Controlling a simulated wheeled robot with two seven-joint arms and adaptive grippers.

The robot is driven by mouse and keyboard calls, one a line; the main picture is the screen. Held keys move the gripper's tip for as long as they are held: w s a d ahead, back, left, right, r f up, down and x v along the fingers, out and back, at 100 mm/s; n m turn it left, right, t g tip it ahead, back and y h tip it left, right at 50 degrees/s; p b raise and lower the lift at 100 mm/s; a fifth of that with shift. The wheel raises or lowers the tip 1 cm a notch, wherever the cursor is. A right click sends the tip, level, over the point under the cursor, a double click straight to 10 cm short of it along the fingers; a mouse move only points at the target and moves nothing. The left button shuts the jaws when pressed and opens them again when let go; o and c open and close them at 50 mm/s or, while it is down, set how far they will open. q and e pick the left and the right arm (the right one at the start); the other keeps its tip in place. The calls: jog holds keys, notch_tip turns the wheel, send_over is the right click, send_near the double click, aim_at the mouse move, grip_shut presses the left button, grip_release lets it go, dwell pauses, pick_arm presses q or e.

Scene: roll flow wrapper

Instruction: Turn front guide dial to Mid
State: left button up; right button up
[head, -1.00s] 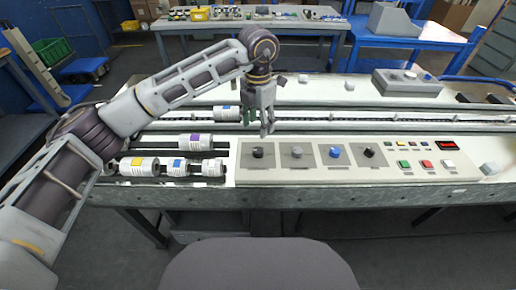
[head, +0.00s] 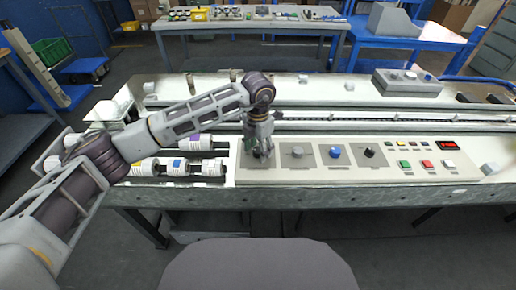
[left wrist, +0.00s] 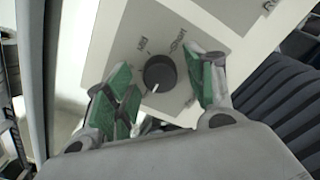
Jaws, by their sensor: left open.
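The control panel (head: 300,170) carries a row of dials. My left gripper (head: 262,157) is over the leftmost dial and hides it in the head view. In the left wrist view this dial (left wrist: 160,73) is a round dark knob with a pale pointer mark toward the lower left. Small printed labels (left wrist: 160,46) sit above it, on the side away from the mark. My left gripper is open, its green-padded fingers on both sides of the knob; I cannot tell whether they touch it. My right gripper is out of view.
To the right are a grey dial (head: 297,152), a blue dial (head: 335,153) and a black dial (head: 369,152). Several push buttons and a red display (head: 447,145) lie farther right. Labelled rolls (head: 178,167) lie left of the panel.

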pick_arm(q)
jog(key=shift+f, duration=0.1)
jog(key=c, duration=1)
